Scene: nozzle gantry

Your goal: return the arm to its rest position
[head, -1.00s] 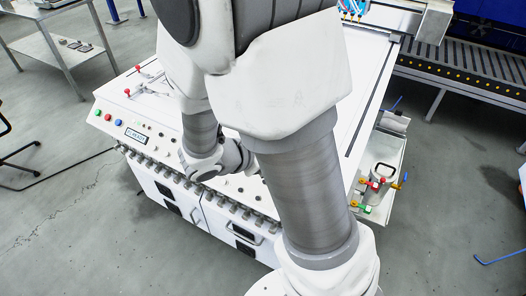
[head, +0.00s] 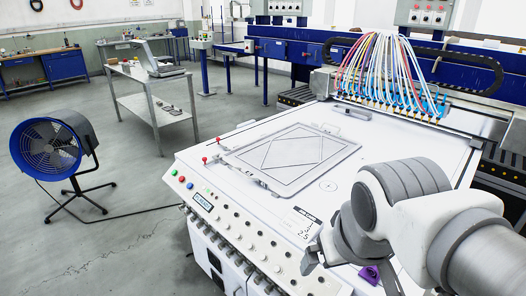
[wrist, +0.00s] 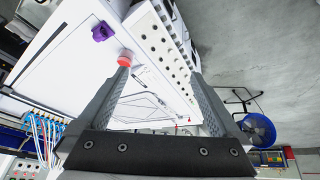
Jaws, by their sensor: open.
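My gripper (head: 347,276) is at the lower right of the head view, over the near right part of the white machine table (head: 245,205), with my arm reaching in from the right edge. In the wrist view my gripper (wrist: 160,76) has its two grey fingers spread wide, with nothing held between them. A red round cap (wrist: 125,58) shows at the tip of the left finger there; I cannot tell whether they touch. A purple part (wrist: 103,32) lies beyond it on the white surface; it also shows in the head view (head: 369,274) beside the gripper.
A grey frame with a diamond outline (head: 292,157) lies on the table. Coloured hoses (head: 385,65) rise from the gantry nozzles behind. A row of knobs (head: 250,246) lines the front edge. A blue fan (head: 48,148) stands on open floor at left.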

